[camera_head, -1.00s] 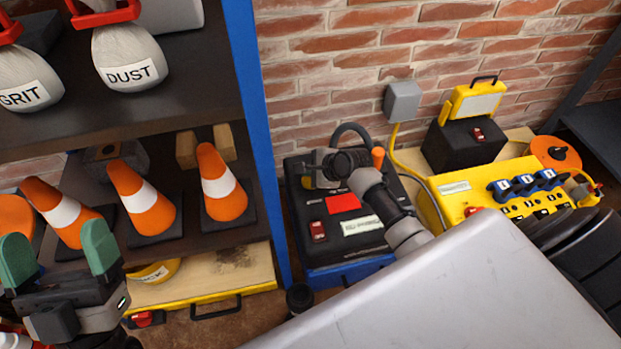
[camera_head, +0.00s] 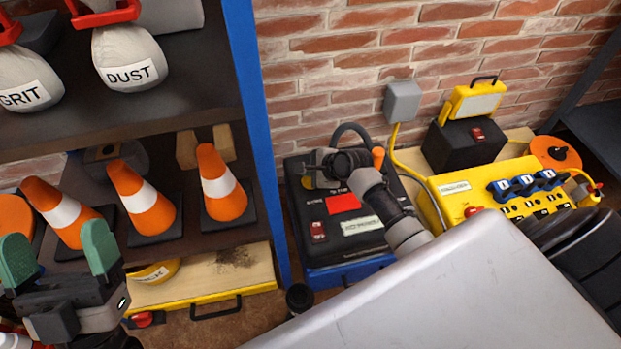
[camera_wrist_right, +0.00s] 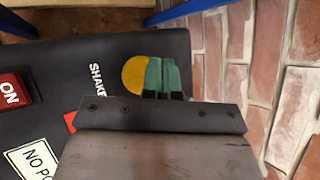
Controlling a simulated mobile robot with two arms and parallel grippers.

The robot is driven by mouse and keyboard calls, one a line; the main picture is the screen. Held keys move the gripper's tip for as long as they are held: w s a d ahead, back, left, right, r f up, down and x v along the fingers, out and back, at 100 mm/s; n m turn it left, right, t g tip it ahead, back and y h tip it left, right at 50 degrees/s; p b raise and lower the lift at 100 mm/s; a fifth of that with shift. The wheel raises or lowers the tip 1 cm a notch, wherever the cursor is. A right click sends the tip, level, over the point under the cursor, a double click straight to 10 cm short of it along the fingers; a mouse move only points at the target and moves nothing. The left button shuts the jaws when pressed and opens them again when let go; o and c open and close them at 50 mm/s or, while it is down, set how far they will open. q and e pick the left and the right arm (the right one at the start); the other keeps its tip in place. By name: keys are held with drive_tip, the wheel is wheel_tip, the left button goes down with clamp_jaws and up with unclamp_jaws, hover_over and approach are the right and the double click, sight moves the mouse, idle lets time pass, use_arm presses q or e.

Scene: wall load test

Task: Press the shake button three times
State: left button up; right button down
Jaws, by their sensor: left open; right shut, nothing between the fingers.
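The shake button (camera_wrist_right: 137,75) is a round, yellow-orange disc beside the SHAKE lettering on a black machine (camera_head: 302,222) in the right wrist view. My right gripper (camera_wrist_right: 165,76) has its teal fingers shut together, with nothing between them. They cover the right edge of the button; I cannot tell whether they touch it. My left gripper (camera_head: 58,259) is open and empty at the lower left, in front of the shelf.
The machine also bears a red ON switch (camera_head: 318,232) and a white label (camera_head: 363,226). A blue shelf post (camera_head: 255,120) stands left of it, with traffic cones (camera_head: 141,198) on the shelf. A yellow power box (camera_head: 465,198) stands to the right, a brick wall (camera_head: 330,60) behind.

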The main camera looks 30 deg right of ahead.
use_arm(q)
drive_tip(key=shift+w, duration=0.1)
idle(0.6)
use_arm(e)
drive_tip(key=shift+f, duration=0.4)
use_arm(q)
drive_tip(key=shift+w+f+g, duration=0.4)
drive_tip(key=shift+w+g, duration=0.05)
drive_tip(key=shift+g, duration=0.15)
